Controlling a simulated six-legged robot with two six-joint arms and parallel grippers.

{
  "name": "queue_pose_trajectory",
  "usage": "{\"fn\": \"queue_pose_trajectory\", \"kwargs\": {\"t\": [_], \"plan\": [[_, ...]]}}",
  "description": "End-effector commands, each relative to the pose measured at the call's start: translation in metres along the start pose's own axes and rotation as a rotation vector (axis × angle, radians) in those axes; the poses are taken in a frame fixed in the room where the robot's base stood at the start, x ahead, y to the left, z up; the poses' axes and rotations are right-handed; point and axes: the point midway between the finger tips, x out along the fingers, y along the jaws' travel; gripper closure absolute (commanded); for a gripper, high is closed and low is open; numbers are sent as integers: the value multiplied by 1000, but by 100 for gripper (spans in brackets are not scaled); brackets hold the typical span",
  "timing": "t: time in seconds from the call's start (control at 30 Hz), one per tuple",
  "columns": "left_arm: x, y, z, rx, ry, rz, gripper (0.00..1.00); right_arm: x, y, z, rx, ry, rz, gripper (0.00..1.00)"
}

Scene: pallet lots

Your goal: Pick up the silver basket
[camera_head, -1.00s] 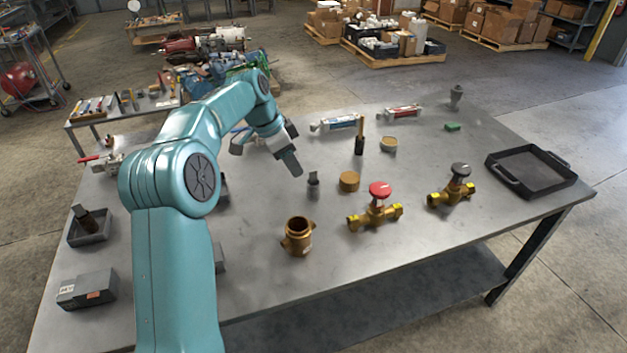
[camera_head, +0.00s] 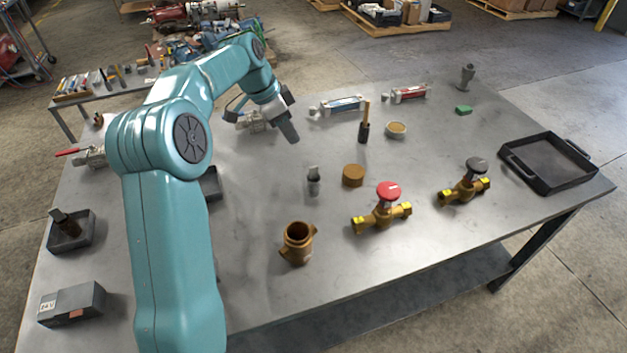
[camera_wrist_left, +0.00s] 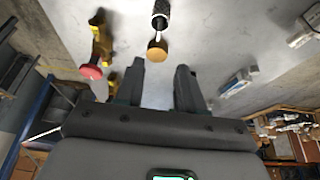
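No thing is plainly a silver basket. The closest match is a small upright grey piece with a dark top (camera_head: 313,181), on the table left of a round brown cap. In the left wrist view a dark, mesh-like cylinder with a pale end (camera_wrist_left: 160,14) seems to be this piece, beyond the cap (camera_wrist_left: 157,52). A grey flared piece (camera_head: 466,76) stands at the table's far corner. My left gripper (camera_head: 290,138) is above the table, behind and left of the grey piece. Its fingers (camera_wrist_left: 160,88) are apart with nothing between them. My right gripper is out of view.
A brass body (camera_head: 297,243), a red-handled valve (camera_head: 382,216) and a black-handled valve (camera_head: 464,189) stand near the front. A black tray (camera_head: 548,165) is at the right. A blue-marked tube (camera_head: 337,106) lies behind. Small grey bins are left, beside my arm.

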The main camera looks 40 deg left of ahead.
Motion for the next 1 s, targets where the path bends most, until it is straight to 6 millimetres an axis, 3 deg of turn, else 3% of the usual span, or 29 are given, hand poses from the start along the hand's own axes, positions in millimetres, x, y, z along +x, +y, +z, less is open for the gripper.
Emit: {"fn": "queue_pose_trajectory", "kwargs": {"t": [0.3,0.57,0.8,1.0], "plan": [[71,4,-1,0,-1,3,62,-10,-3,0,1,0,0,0],[94,2,-2,0,0,2,62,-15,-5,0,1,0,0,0],[132,-4,-3,0,0,3,62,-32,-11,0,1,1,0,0],[142,-5,-2,1,1,0,62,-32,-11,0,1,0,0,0]]}}
